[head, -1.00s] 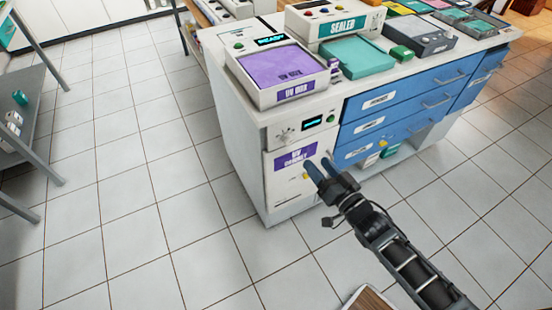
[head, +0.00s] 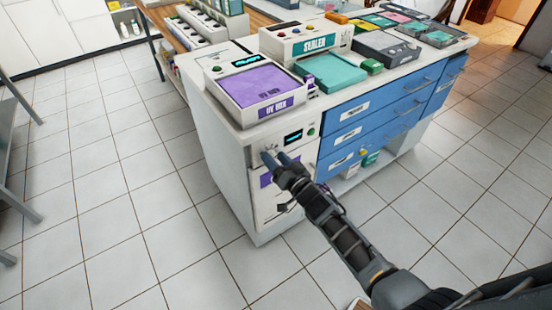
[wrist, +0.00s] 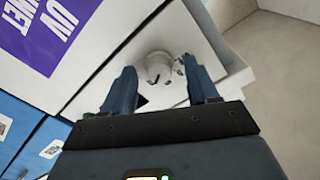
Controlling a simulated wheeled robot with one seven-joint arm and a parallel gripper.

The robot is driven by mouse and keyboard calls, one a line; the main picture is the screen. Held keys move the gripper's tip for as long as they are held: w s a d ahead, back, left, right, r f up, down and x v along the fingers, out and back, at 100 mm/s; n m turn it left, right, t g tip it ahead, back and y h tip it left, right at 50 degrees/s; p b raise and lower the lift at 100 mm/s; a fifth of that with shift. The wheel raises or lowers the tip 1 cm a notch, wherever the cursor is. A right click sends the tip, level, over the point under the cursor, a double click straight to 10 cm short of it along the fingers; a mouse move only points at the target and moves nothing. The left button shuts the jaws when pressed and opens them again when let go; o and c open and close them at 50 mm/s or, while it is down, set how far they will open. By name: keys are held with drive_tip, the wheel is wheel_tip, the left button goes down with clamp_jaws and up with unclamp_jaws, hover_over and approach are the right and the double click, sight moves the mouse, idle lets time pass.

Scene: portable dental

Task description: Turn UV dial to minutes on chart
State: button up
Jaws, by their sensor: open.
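The UV dial is a pale round knob (wrist: 159,67) on a white panel with dark marks around it, in the wrist view. My gripper (wrist: 161,78) is open, with one blue finger on each side of the dial; I cannot tell if they touch it. In the head view my gripper (head: 276,157) is at the cabinet's upper front, left of and below a small lit display (head: 293,136), and mostly hides the dial. The purple UV cabinet label (wrist: 60,30) shows in the wrist view. I cannot make out a minutes chart.
A UV box (head: 255,88) with a purple lid and a sealer (head: 308,40) stand on the counter above. Blue drawers (head: 350,133) with handles are to the right. The tiled floor (head: 130,220) to the left is clear.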

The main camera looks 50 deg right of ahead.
drive_tip(key=shift+w, duration=0.1)
drive_tip(key=c, duration=1)
drive_tip(key=shift+f+n, duration=0.1)
drive_tip(key=shift+n, duration=0.2)
drive_tip(key=n+b, duration=0.2)
drive_tip(key=shift+n, duration=0.4)
drive_tip(key=n+b, duration=0.1)
drive_tip(key=n, duration=0.3)
drive_tip(key=shift+n+b, duration=0.3)
drive_tip(key=shift+b, duration=0.05)
drive_tip(key=n+b, duration=0.1)
drive_tip(key=n, duration=0.3)
drive_tip(key=shift+a, duration=0.1)
drive_tip(key=shift+n+b, duration=0.75)
drive_tip(key=shift+n, duration=1.05)
